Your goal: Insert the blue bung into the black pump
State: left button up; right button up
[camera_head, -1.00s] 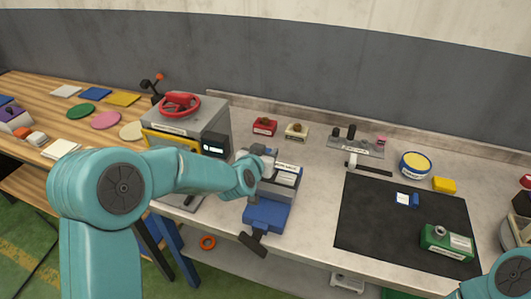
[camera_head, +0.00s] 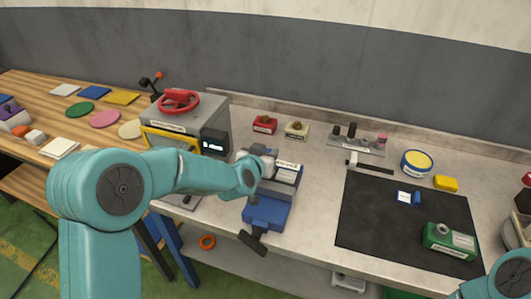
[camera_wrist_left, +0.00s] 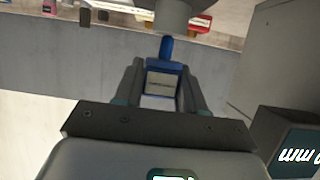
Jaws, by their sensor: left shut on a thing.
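My left gripper (camera_wrist_left: 163,72) is shut on a blue bung (camera_wrist_left: 166,48) that has a pale label and a narrow blue stem pointing away from me. In the head view my left gripper (camera_head: 264,161) is over the workbench, beside a dark, labelled block that seems to be the black pump (camera_head: 287,175). The block sits at the blue vise (camera_head: 266,212). In the left wrist view a grey round part (camera_wrist_left: 177,12) is just beyond the stem; I cannot tell whether they touch. The bung is hidden in the head view. My right gripper is out of view.
A grey machine with a red handwheel (camera_head: 179,100) stands close left of the gripper. A black mat (camera_head: 390,225) to the right holds a green labelled block (camera_head: 449,241) and a small blue piece (camera_head: 405,197). Red (camera_head: 264,124) and cream (camera_head: 296,130) blocks stand at the back.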

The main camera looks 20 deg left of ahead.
pick_arm(q)
jog(key=shift+f+b, duration=1)
jog(key=shift+f, duration=0.15)
jog(key=o, duration=1.3)
jog(key=shift+r, duration=0.1)
jog(key=shift+c, duration=0.2)
jog(key=b+v, duration=0.1)
jog(key=v, duration=1.5)
jog(key=shift+s+r, duration=0.1)
